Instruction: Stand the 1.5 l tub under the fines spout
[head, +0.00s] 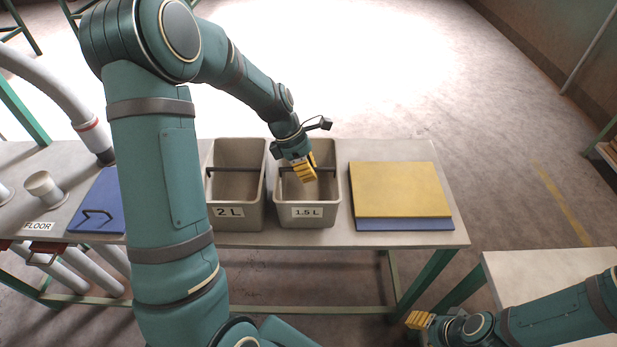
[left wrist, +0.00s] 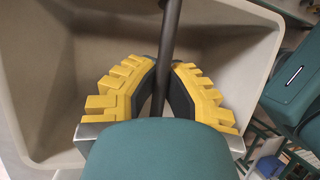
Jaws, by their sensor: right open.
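The 1.5 l tub (head: 308,222), a grey open bin labelled "1.5 L", stands upright on the table. A dark bar (head: 325,169) crosses its top. My left gripper (head: 304,180) reaches into its mouth from above. In the left wrist view the yellow fingers (left wrist: 165,75) lie on either side of the tub's bar (left wrist: 168,30) and appear closed on it; the tub's inner wall (left wrist: 40,80) surrounds them. My right gripper (head: 408,320) is open and empty at the lower right, away from the tub. No fines spout can be made out.
A 2 l tub (head: 238,220) stands close at the left. A yellow board (head: 400,190) on a blue one lies at the right. A blue panel with a handle (head: 97,217), a FLOOR label (head: 39,226) and grey pipes (head: 45,85) are at the left. The table's front edge is near.

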